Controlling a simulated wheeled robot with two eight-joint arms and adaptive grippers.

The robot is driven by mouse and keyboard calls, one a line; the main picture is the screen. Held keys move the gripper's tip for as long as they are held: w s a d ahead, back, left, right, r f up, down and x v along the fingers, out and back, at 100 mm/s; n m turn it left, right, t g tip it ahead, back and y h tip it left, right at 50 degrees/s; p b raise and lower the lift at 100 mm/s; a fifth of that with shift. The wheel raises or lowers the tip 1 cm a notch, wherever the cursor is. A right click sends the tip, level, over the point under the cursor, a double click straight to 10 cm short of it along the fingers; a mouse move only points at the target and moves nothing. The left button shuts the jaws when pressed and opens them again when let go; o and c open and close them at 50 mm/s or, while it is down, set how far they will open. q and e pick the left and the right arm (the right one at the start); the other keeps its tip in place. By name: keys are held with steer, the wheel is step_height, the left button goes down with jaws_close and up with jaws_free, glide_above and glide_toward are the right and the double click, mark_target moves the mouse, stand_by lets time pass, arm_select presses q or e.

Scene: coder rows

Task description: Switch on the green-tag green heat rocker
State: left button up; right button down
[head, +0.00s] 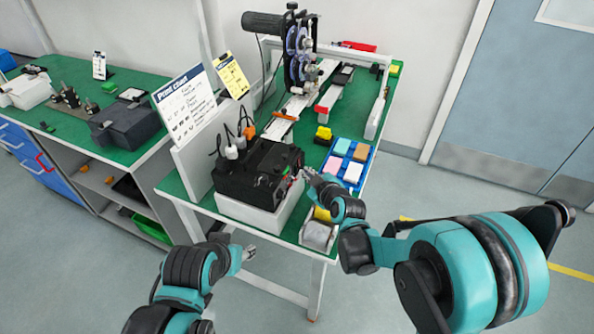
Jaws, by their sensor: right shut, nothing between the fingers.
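A black coder unit (255,168) stands on a white base (262,212) on the green bench. Its right side carries small red and green details (291,183), too small to tell apart as rockers or tags. My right gripper (305,174) is shut and empty, its tips close to that side; I cannot tell whether they touch it. The gripper partly hides that side, and the rocker's position cannot be read. My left gripper (250,250) is low in front of the bench, away from the coder; its fingers are too small to judge.
A blue tray (367,158) with coloured pads lies right of the coder. A print chart (186,104) stands behind on the left. A second bench (40,125) holds another black unit (125,124). Floor at right is clear.

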steer(key=shift+a, duration=0.1)
steer(key=shift+w+a, duration=0.1)
steer(key=shift+a, duration=0.2)
steer(key=shift+w+a+f, duration=0.1)
steer(key=shift+a, duration=0.2)
stand_by(0.9)
steer(key=shift+d, duration=0.15)
steer(key=shift+s+d, duration=0.25)
steer(key=shift+d, duration=0.35)
steer(key=shift+s+d+r, duration=0.15)
steer(key=shift+s+d, duration=0.1)
steer(key=shift+d, duration=0.55)
steer(key=shift+s+d+r, duration=0.2)
steer(key=shift+s+d, duration=0.05)
steer(key=shift+d, duration=0.5)
steer(key=shift+s+d+r, duration=0.15)
steer(key=shift+s+d, duration=0.1)
steer(key=shift+d, duration=0.55)
